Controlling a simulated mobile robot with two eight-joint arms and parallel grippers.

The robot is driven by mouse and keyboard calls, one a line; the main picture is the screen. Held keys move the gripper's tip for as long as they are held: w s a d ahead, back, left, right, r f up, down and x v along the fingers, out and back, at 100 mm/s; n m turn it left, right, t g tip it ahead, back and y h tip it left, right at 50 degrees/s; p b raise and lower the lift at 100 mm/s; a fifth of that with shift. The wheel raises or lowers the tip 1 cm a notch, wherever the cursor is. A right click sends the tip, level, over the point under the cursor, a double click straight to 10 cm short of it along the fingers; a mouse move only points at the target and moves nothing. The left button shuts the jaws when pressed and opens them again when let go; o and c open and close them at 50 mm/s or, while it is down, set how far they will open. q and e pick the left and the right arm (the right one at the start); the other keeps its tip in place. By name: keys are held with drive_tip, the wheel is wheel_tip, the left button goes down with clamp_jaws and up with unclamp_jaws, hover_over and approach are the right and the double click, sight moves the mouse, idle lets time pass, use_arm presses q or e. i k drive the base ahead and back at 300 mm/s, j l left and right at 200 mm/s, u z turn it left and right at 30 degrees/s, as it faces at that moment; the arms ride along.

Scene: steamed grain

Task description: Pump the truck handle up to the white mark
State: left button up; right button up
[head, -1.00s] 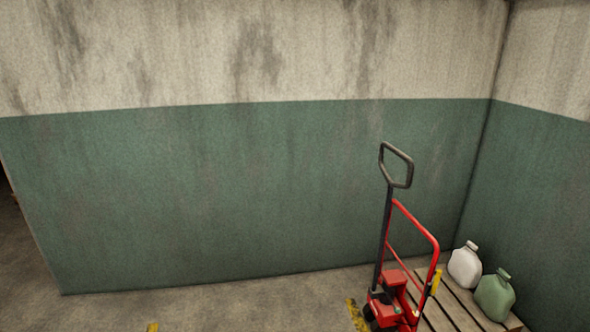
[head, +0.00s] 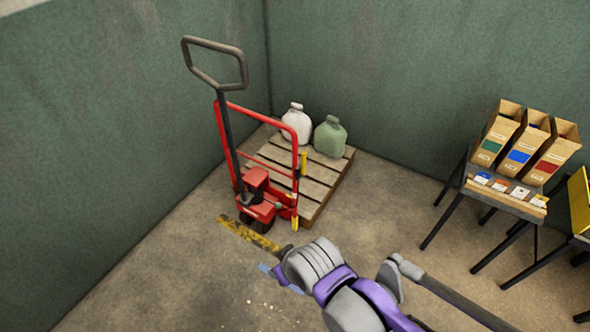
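The red pallet truck (head: 257,180) stands in the upper middle of the head view, by the pallet. Its dark handle (head: 226,130) rises from the red base, leans up to the left and ends in a grey loop grip (head: 214,79). I cannot make out a white mark. A grey and purple arm of mine reaches in from the bottom right, in front of and below the truck. No fingers of either gripper can be made out. Nothing of mine touches the handle.
A wooden pallet (head: 322,190) lies behind the truck, with a white jug (head: 297,124) and a green jug (head: 330,138) on it. A worn yellow floor stripe (head: 243,232) lies before the truck. A table (head: 505,203) with boxes stands right. Green walls close the corner.

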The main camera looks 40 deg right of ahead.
sight(220, 90)
drive_tip(key=i+j+z, duration=0.25)
drive_tip(key=z, duration=0.2)
drive_tip(key=i+j+z, duration=0.6)
drive_tip(key=j+z, duration=0.3)
drive_tip(key=i+j+z, duration=0.15)
drive_tip(key=j+z, duration=0.75)
drive_tip(key=j, duration=0.65)
